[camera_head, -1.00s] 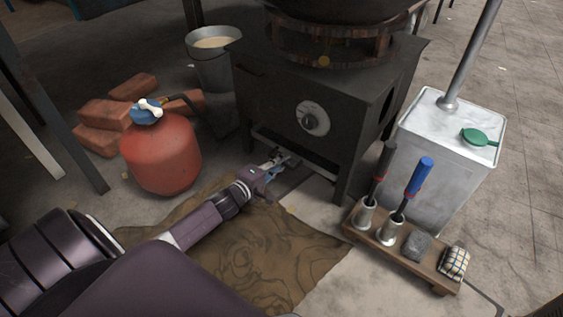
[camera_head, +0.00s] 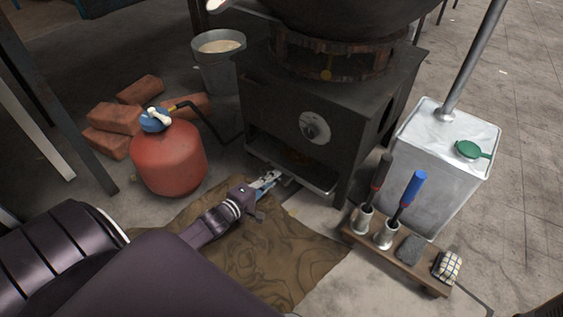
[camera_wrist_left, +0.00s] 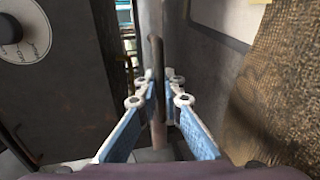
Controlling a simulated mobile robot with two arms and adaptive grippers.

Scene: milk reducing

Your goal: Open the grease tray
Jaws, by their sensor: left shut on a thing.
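The grease tray (camera_head: 314,184) is a dark, shallow tray low in the front of the black stove (camera_head: 345,120). It sticks out a little from the opening at the stove's base. My left gripper (camera_head: 270,179) is at the tray's front, low over the brown mat. In the left wrist view, its blue fingers (camera_wrist_left: 159,92) are shut on a thin dark bar, the tray's handle (camera_wrist_left: 157,60). Most of the tray's inside is hidden under the stove. My right gripper is not in view.
A red gas cylinder (camera_head: 168,160) with a hose stands left of the stove, near bricks (camera_head: 112,117) and a bucket (camera_head: 220,68). A wooden tool rack (camera_head: 405,262) and a metal can (camera_head: 440,165) stand at right.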

